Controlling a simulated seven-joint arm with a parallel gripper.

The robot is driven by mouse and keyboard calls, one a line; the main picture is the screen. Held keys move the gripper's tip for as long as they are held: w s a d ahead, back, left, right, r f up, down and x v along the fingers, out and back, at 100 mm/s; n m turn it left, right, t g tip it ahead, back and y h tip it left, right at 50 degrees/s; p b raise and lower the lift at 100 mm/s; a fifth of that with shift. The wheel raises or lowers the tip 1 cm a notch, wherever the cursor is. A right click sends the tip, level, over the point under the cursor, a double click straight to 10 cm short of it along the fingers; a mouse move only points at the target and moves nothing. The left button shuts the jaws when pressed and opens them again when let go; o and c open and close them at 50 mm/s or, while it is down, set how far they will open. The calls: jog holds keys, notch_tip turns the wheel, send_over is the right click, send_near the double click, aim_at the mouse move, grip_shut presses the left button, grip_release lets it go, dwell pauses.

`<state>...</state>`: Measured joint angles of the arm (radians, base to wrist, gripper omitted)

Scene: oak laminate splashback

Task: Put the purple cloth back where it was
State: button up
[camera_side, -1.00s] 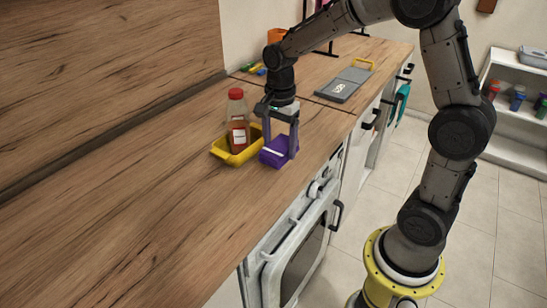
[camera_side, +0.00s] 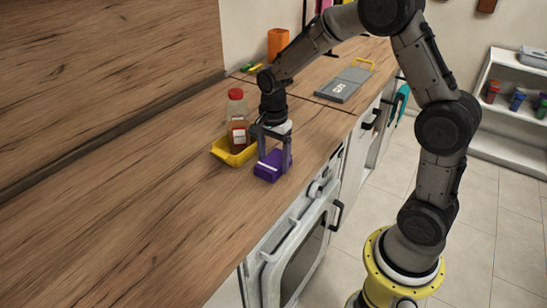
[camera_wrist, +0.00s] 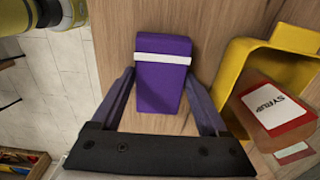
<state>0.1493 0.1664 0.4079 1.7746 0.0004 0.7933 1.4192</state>
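The purple cloth (camera_side: 270,173) is a folded block with a white band, low over or on the counter near its front edge. I cannot tell if it touches the wood. My gripper (camera_side: 274,162) points down with a finger on each long side of it. In the wrist view, the cloth (camera_wrist: 160,92) lies between the fingertips (camera_wrist: 160,74), which appear to press its sides.
A yellow tray (camera_side: 221,153) holding a red-capped syrup bottle (camera_side: 236,95) stands close beside the cloth, toward the splashback. A grey board (camera_side: 343,86) and an orange container (camera_side: 277,42) are farther back. The near counter is clear.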

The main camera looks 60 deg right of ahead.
aim_at(273, 160)
jog(key=shift+o, duration=1.4)
notch_tip(273, 160, up, 12)
jog(key=s+a+r+n+t, duration=0.1)
jog(key=s+a+n+t, duration=0.1)
jog(key=s+n, duration=0.7)
jog(key=s+a+r+n+t, duration=0.2)
jog(key=s+a+n+t, duration=0.1)
jog(key=s+n, duration=0.6)
jog(key=shift+s+a+r+t, duration=0.2)
jog(key=shift+s+a+t, duration=0.15)
jog(key=shift+s, duration=1.35)
